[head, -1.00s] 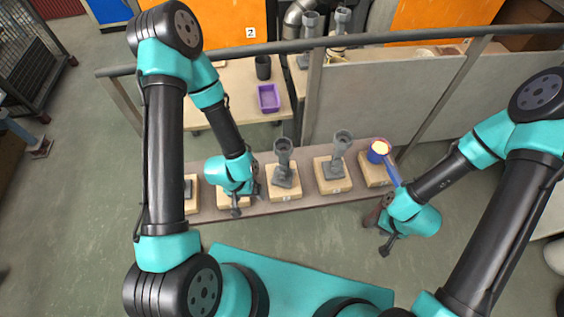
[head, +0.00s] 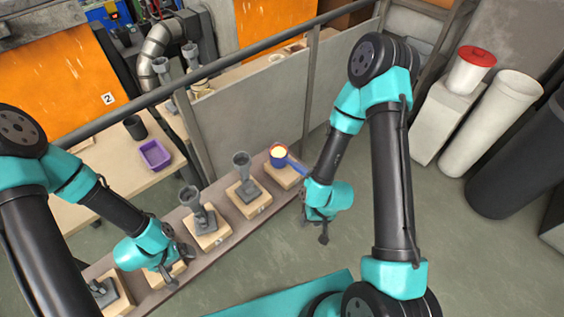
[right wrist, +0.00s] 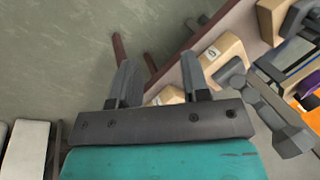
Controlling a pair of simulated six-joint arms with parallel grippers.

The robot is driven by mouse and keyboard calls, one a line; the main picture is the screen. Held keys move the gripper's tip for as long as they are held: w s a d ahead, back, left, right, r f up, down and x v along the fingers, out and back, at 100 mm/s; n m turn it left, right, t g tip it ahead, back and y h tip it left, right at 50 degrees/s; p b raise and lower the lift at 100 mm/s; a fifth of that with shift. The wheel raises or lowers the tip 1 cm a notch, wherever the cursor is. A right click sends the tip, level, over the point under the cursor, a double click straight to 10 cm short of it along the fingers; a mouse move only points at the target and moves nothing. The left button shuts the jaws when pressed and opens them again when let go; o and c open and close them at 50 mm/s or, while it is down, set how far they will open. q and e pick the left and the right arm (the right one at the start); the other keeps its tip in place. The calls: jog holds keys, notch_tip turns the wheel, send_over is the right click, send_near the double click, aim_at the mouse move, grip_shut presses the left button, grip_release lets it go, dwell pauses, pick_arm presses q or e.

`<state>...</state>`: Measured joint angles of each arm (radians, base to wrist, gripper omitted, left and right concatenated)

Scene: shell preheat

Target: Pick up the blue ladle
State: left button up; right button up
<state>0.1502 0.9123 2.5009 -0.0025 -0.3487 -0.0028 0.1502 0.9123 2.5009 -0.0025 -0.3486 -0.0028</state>
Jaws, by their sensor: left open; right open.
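The blue ladle (head: 278,158) rests on the last wooden block (head: 286,178) at the right end of the narrow bench in the head view. Its bowl holds something glowing yellow, and its handle points right, toward my right arm. The handle's far end is hidden behind that arm. My right gripper (head: 317,228) is open and empty, lower and to the right of the ladle. Its open fingers also show in the right wrist view (right wrist: 160,85), where I cannot make out the ladle. My left gripper (head: 178,262) is open over a block further left on the bench.
Grey funnel-topped stands (head: 241,175) stand on other blocks along the bench (head: 228,239). A railing and grey panel (head: 246,110) rise behind it. A purple tray (head: 155,155) and a dark cup (head: 135,126) sit on the back table. Open floor lies right of the bench.

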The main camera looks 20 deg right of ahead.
jog(key=shift+o, duration=0.2)
dwell(0.3)
jog(key=shift+o, duration=1.4)
jog(key=shift+w, duration=0.1)
jog(key=w+d+r+n+h, duration=0.2)
jog(key=w+r+n, duration=0.2)
jog(key=w, duration=0.9)
jog(key=w+d+r+n+h, duration=0.1)
jog(key=w+d+r+n, duration=0.2)
jog(key=w+r, duration=0.5)
jog(key=w, duration=0.6)
jog(key=shift+n+g+h, duration=0.4)
